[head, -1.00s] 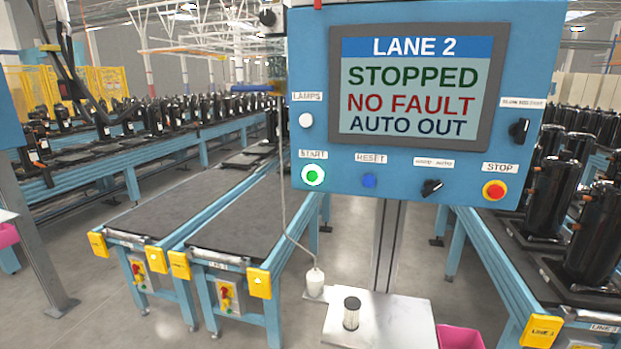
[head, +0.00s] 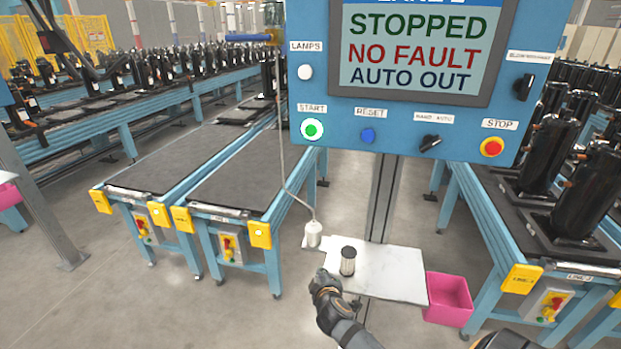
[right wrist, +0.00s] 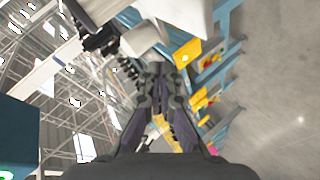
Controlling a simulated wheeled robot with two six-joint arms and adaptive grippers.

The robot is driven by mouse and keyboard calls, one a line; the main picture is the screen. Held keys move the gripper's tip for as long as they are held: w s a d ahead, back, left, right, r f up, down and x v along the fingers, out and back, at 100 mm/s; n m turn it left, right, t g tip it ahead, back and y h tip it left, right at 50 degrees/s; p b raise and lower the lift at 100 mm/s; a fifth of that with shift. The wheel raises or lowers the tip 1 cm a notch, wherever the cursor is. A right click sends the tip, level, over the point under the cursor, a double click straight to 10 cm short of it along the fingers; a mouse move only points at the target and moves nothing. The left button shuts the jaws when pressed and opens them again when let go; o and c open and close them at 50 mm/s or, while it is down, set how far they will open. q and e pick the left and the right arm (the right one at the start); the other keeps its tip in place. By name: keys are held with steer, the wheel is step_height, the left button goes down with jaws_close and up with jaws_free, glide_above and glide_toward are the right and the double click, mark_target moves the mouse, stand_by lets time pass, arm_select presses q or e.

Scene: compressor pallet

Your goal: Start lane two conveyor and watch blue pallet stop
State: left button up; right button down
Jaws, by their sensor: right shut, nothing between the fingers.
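The blue control panel (head: 400,148) hangs at upper right in the head view. Its screen (head: 415,55) reads STOPPED, NO FAULT, AUTO OUT; the lane heading is cut off at the top. The START button (head: 312,129) shows green with a white ring. The red STOP button (head: 491,147) is at the panel's right. My right gripper (head: 322,280) is shut and empty, below the panel by the small shelf's left edge, apart from the buttons. Its fingers also show in the right wrist view (right wrist: 158,72). My left gripper is not in view. I cannot make out a blue pallet.
Two belts (head: 165,160) (head: 235,185) run side by side at left, their near stretches bare. A metal shelf (head: 390,285) holds a dark-topped cylinder (head: 348,261). A white pendant (head: 313,232) hangs on a cable. A pink bin (head: 447,298) and a loaded conveyor (head: 510,225) are right.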

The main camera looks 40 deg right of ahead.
mark_target(311, 131)
steer(key=w+r+n+t+h, duration=0.1)
steer(key=w+r+n+t, duration=0.15)
steer(key=r, duration=0.95)
steer(key=w+r+n+t+h, duration=0.1)
steer(key=w+r+n+t, duration=0.2)
steer(key=r, duration=0.8)
steer(key=a+r+n+t+y, duration=0.1)
steer(key=a+r+n+t, duration=0.1)
steer(key=r, duration=0.6)
steer(key=s+a+r+n+t, duration=0.1)
steer(key=a+r+n+t, duration=0.1)
steer(key=r+t, duration=0.3)
step_height(311, 131, up, 3)
steer(key=shift+s+a+n+y, duration=0.2)
steer(key=shift+n+y, duration=0.2)
steer(key=shift+n, duration=0.15)
steer(key=shift+d, duration=0.1)
steer(key=shift+w+d+b, duration=0.35)
steer(key=shift+w+d, duration=1.1)
steer(key=shift+d, duration=0.2)
steer(key=shift+w+d+b, duration=0.35)
steer(key=shift+w+d, duration=1.1)
steer(key=shift+d, duration=0.2)
